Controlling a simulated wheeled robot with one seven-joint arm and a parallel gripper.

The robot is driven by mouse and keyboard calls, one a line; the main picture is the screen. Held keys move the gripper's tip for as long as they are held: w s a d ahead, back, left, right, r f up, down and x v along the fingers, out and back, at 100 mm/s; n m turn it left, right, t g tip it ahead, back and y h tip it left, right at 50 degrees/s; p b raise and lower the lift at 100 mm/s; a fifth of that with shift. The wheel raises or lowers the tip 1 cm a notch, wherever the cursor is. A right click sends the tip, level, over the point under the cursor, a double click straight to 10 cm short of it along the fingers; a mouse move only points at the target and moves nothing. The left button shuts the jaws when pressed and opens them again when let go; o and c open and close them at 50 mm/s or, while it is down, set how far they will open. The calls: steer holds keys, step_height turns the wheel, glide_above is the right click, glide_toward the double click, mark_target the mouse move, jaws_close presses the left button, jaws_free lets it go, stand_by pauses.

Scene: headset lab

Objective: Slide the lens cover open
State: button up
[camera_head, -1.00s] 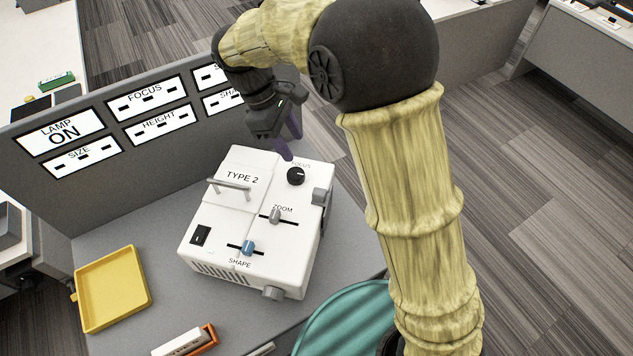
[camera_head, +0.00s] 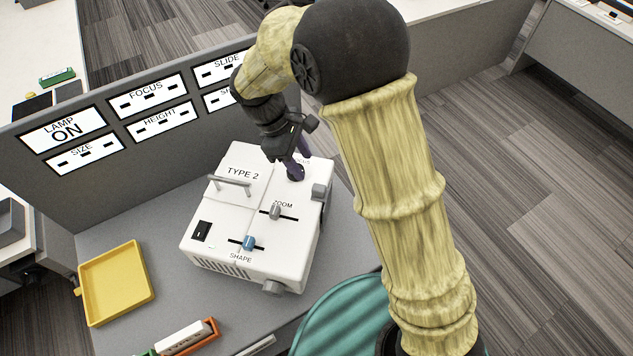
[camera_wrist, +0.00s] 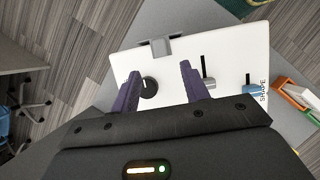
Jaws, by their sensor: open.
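The white TYPE 2 device (camera_head: 222,222) stands on the grey desk. A grey bracket-like part (camera_head: 319,192) sits on its right edge and also shows in the wrist view (camera_wrist: 160,46); I cannot tell whether this is the lens cover. A grey round part (camera_head: 273,287) sticks out of the front side. My gripper (camera_head: 296,170) is open, with purple fingers over the back right of the device's top. In the wrist view the black focus knob (camera_wrist: 149,87) shows between the fingers, nearer the left one.
The top also bears a grey zoom slider (camera_head: 275,211), a blue shape slider (camera_head: 249,243), a black switch (camera_head: 201,231) and a metal handle (camera_head: 230,182). A yellow tray (camera_head: 118,285) lies to the left. A partition (camera_head: 190,146) with label panels stands behind.

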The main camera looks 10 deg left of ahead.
mark_target(318, 188)
steer(key=p+x, duration=0.1)
steer(key=x, duration=0.8)
steer(key=shift+d+f+p, duration=0.2)
steer(key=shift+f+p, duration=0.15)
jaws_close()
